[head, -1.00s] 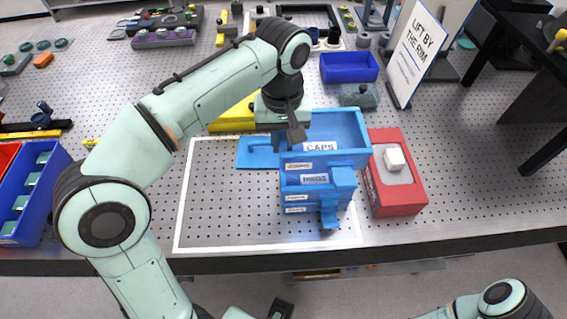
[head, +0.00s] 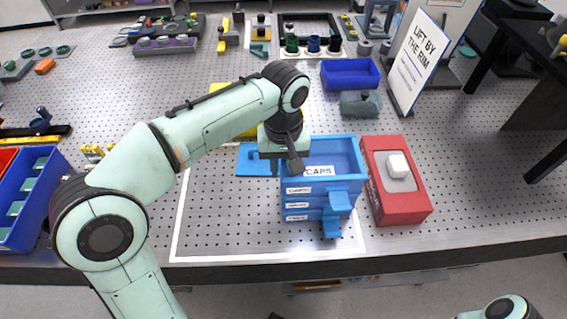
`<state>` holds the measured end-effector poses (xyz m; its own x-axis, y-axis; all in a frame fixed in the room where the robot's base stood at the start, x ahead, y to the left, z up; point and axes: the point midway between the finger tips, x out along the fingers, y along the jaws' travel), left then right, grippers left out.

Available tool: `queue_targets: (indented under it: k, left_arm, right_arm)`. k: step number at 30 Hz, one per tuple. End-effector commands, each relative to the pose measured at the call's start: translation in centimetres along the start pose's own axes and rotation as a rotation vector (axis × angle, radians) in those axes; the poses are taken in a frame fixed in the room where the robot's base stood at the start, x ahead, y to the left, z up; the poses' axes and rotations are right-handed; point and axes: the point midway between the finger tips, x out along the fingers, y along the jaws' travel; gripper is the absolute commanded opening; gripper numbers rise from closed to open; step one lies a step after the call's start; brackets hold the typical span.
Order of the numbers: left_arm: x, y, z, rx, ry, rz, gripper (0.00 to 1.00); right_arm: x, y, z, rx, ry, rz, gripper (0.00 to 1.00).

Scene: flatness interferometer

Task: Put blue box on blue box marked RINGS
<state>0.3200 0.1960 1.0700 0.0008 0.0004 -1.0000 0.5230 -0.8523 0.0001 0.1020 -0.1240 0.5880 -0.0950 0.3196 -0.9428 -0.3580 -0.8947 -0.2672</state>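The blue box labelled CAPS (head: 345,184) is at the top of a stack of blue boxes (head: 305,216) near the table's front edge. It looks level and seems to rest on the box below, though a small gap cannot be ruled out. No RINGS label shows now; the box under CAPS, which bore it a second ago, is mostly covered. My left gripper (head: 294,162) comes down at the left wall of the CAPS box and appears shut on that wall; its fingertips are partly hidden. My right gripper is out of view; only part of my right arm shows at the bottom right.
A red box (head: 418,204) with a white cube (head: 397,165) stands close on the right. A flat blue piece (head: 252,160) lies left of the stack. A grey-green block (head: 362,104) and a dark blue bin (head: 350,74) stand behind. The white-outlined area (head: 215,220) at front left is clear.

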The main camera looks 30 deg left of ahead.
Motion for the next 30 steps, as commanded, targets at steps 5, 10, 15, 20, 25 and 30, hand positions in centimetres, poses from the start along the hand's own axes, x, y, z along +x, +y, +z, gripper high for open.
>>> queue_targets:
  k: [5,10,15,20,25,30]
  left_arm:
    - [0.0,0.0,0.0,0.000,0.000,0.000,0.43]
    - [-0.2,0.0,0.0,0.000,0.000,0.000,0.43]
    - [-2.0,0.1,-0.1,0.001,0.003,0.003,0.43]
    - [-5.5,0.1,-0.1,0.001,0.004,0.003,0.43]
    - [-9.2,0.1,-0.1,0.001,0.004,0.003,0.43]
    - [-11.6,0.1,-0.1,0.001,0.002,0.001,0.43]
  right_arm:
    - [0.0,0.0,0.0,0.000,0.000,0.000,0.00]
    - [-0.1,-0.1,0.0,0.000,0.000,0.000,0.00]
    - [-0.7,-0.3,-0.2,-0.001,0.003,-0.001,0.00]
    - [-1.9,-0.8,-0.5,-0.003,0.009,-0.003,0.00]
    - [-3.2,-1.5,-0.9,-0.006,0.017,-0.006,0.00]
    - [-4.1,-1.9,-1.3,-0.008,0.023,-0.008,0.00]
